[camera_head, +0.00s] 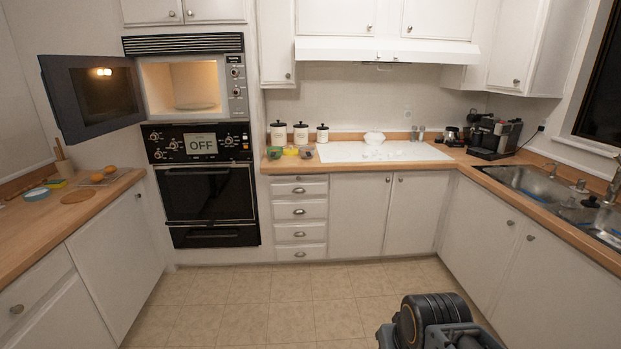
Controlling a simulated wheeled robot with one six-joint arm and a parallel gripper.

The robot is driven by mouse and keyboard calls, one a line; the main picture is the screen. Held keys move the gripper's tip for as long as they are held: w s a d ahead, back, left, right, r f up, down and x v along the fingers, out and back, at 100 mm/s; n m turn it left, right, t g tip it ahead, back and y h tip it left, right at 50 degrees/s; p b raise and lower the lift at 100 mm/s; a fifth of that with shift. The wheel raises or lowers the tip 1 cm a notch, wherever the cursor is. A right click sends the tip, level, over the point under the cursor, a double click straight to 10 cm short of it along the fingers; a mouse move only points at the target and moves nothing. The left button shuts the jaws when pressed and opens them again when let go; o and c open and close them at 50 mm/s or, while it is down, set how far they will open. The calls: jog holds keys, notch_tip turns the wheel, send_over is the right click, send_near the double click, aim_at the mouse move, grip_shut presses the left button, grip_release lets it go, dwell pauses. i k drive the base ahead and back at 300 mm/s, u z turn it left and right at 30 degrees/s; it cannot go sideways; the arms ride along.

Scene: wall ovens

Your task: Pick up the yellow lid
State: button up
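A small yellow thing (290,151), which may be the yellow lid, lies on the wooden counter left of the white cooktop. It sits between a green item (274,152) and a dark greyish item (306,153), in front of the white canisters. It is too small to tell its exact shape. A dark grey and black part of my own arm shows at the bottom right, above the floor and well away from the counter. My gripper's fingers are not visible.
The microwave door (95,95) stands open to the left at upper height. The oven (209,193) below is shut. White canisters (300,134) stand behind the small items. A coffee machine (495,138) is at the right corner. The tiled floor (270,300) is clear.

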aim_at(291, 151)
jog(key=z, duration=0.1)
jog(key=i, duration=2.2)
jog(key=u, duration=0.55)
jog(key=i, duration=2.05)
jog(key=u, duration=0.4)
